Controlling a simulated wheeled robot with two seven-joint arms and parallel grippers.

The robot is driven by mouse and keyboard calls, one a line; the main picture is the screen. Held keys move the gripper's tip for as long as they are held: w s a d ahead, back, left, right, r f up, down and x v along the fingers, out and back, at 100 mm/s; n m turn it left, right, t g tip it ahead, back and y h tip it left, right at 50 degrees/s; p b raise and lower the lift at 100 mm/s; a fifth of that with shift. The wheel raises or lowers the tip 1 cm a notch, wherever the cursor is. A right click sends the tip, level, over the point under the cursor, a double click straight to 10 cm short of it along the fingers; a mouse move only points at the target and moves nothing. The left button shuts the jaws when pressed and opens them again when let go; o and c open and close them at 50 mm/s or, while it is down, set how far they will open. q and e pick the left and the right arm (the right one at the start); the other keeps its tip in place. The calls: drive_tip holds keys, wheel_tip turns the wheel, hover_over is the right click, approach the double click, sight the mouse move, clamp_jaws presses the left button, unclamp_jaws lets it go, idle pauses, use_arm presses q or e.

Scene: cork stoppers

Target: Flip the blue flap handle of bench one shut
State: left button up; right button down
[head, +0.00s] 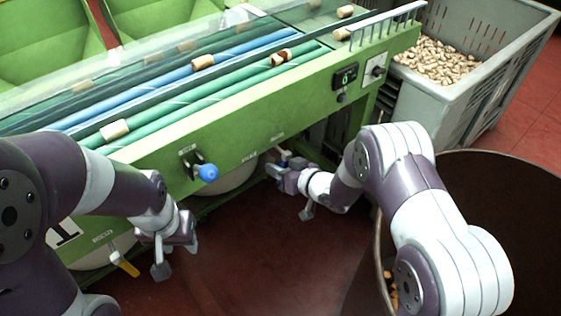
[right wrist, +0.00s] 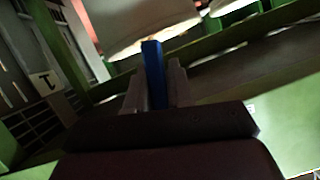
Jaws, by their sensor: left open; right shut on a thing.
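My right gripper (head: 281,166) is under the bench's front edge. A small blue piece (head: 285,155) shows at its tips. In the right wrist view, the blue flap handle (right wrist: 153,65) stands between the two fingers (right wrist: 157,85), which are shut on it. How far the flap has turned cannot be told. My left gripper (head: 172,255) is open and empty, low in front of the bench's left part.
A round blue knob (head: 208,172) sticks out of the bench front. A yellow handle (head: 126,266) hangs lower left. Corks lie on the green and blue rollers (head: 180,85). A grey crate (head: 490,85) of corks stands right; a brown bin (head: 510,185) stands near my right arm.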

drive_tip(key=shift+s+a+r+m+g+y+p, duration=0.3)
drive_tip(key=shift+a+m+y+p, duration=0.15)
drive_tip(key=shift+m+p, duration=0.55)
drive_tip(key=shift+s+a+r+m+g+y+p, duration=0.2)
drive_tip(key=shift+s+a+m+y+p, duration=0.2)
drive_tip(key=shift+m+p, duration=0.55)
drive_tip(key=shift+y, duration=0.25)
drive_tip(key=c, duration=1.1)
unclamp_jaws()
drive_tip(key=p+v, duration=0.3)
drive_tip(key=v, duration=0.9)
drive_tip(key=shift+s+d+r, duration=0.15)
drive_tip(key=shift+s+d, duration=0.05)
drive_tip(key=shift+d, duration=0.05)
